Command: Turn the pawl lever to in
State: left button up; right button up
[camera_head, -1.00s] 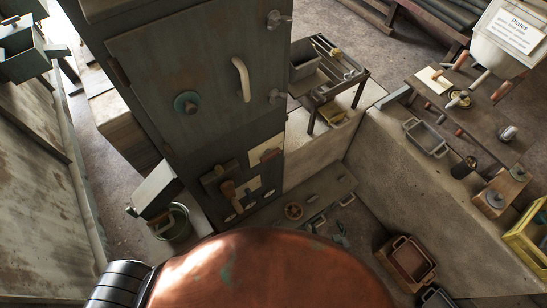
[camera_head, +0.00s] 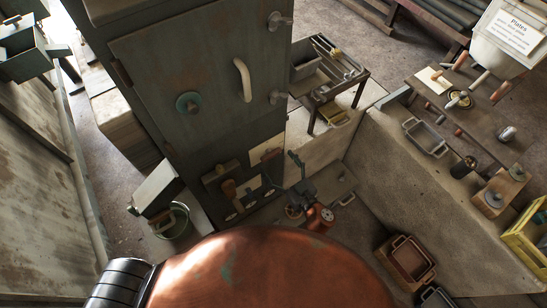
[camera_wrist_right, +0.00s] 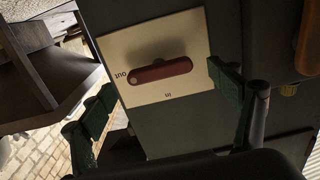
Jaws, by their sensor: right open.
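The pawl lever (camera_wrist_right: 160,71) is a dark red bar on a cream plate (camera_wrist_right: 190,35) in the right wrist view. The plate reads "out" at its left edge and "in" at its lower edge. The lever lies nearly level, its left end beside "out". The plate also shows on the front of the dark cabinet in the head view (camera_head: 259,153). My right gripper (camera_wrist_right: 160,84) is open, with one green-padded finger on each side of the plate, and holds nothing. It also shows in front of the cabinet in the head view (camera_head: 282,169). My left gripper is out of view.
The dark cabinet (camera_head: 150,70) has a pale door handle (camera_head: 242,80). Below it is a second panel with an orange-brown handle (camera_head: 229,189). A small tool table (camera_head: 355,75) stands to the right, and a low wall (camera_head: 400,185) runs beyond the gripper.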

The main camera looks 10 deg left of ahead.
aim_at(270, 153)
jog(key=shift+x, duration=1.4)
jog(key=shift+c, duration=0.5)
jog(key=c, duration=1.1)
jog(key=shift+o, duration=0.2)
